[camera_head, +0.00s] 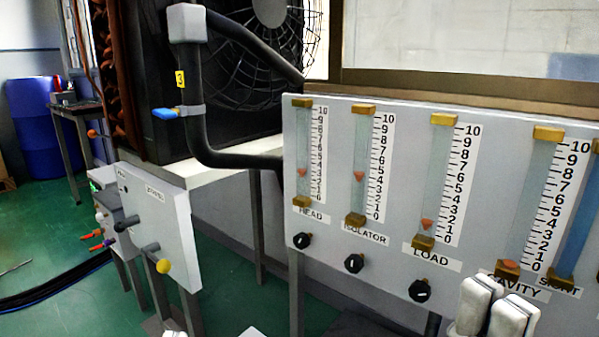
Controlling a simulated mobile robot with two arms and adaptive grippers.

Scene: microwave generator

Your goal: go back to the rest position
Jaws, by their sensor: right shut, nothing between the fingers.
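My right gripper (492,303) shows at the bottom right as two pale finger parts close together.
The panel carries upright gauges and black knobs (354,263). Left of it stand a control box with a yellow-tipped lever (163,266) and a black pipe with a blue-handled valve (164,113). Green floor (40,235) is open at left; a dark cable crosses it.

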